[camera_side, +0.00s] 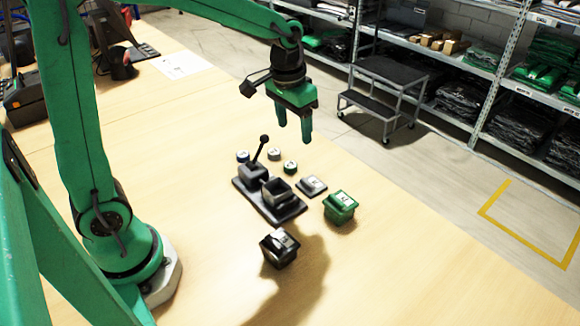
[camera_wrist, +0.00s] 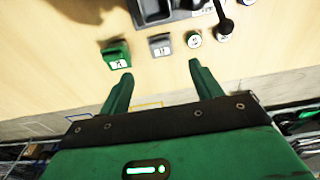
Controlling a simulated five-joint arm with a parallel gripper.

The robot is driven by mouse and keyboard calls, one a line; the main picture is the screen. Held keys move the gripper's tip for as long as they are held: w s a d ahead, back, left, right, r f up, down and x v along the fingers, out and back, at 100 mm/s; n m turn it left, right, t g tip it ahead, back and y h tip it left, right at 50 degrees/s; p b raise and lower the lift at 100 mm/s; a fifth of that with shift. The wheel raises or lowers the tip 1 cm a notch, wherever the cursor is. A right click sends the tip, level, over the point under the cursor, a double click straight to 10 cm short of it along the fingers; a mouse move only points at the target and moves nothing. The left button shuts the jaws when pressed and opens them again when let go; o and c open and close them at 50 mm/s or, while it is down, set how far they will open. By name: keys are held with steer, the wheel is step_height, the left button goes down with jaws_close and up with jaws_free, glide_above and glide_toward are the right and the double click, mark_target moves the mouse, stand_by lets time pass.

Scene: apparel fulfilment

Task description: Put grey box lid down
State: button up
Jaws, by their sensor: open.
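The grey box lid (camera_side: 312,186), a flat square piece with a white label, lies on the table beside the dark base. It also shows in the wrist view (camera_wrist: 160,45), just beyond the fingertips. An open-topped grey box (camera_side: 278,191) sits on the dark base (camera_side: 293,212). My gripper (camera_side: 294,131) hangs above the table behind the base, pointing down. Its two fingers are spread and nothing is between them; it also shows in the wrist view (camera_wrist: 158,74). My gripper is apart from the lid.
A lever with a black knob (camera_side: 264,139) rises from the base. Small round labelled pieces (camera_side: 290,167) lie behind it. A green box (camera_side: 340,207) stands right of the lid, a black box (camera_side: 279,248) in front. The table's right foreground is clear.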

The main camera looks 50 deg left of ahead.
steer(key=s+r+t, duration=0.2)
steer(key=s, duration=0.6)
steer(key=s+a+r+t, duration=0.1)
steer(key=s+r+t, duration=0.1)
steer(key=s, duration=0.7)
steer(key=shift+s+a+r, duration=0.2)
steer(key=shift+r, duration=0.65)
